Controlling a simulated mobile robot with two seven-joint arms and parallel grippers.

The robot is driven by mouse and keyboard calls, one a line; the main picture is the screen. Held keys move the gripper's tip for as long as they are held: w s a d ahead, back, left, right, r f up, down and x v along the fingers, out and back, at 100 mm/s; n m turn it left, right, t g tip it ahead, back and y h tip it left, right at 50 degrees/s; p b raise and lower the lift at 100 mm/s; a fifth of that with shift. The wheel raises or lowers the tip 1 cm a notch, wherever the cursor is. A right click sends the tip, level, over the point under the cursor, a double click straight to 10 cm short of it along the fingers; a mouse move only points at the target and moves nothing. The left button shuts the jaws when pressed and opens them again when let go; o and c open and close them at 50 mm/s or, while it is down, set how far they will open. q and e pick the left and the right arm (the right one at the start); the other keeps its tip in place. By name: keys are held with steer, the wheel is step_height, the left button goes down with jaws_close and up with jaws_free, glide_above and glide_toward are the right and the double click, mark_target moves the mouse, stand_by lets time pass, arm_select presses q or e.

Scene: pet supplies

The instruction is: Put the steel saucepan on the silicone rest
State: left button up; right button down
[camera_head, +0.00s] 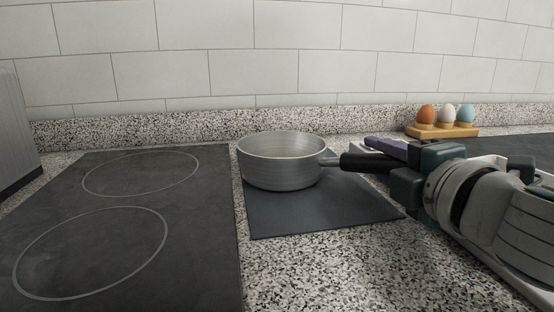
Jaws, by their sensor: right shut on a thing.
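The steel saucepan (281,165) is upright over the left back part of the dark silicone rest (315,213). Its base looks level with the rest, but I cannot tell whether it bears fully on it; its left side comes up to the rest's left edge. Its black handle (368,162) points right. My right gripper (398,168) comes in from the right and is shut on the handle. The fingers partly hide the handle's end. My left gripper is not in view.
A black cooktop (190,215) with two ring-marked zones lies to the left. A wooden egg holder (443,131) with three coloured eggs stands at the back right. A purple object (386,148) lies partly hidden behind my right gripper. Speckled counter (290,272) is free in front.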

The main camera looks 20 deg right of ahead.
steer(key=shift+w+r, duration=0.1)
steer(key=c, duration=0.6)
jaws_free()
steer(key=v, duration=1)
steer(key=shift+a, duration=0.1)
steer(key=shift+v, duration=1)
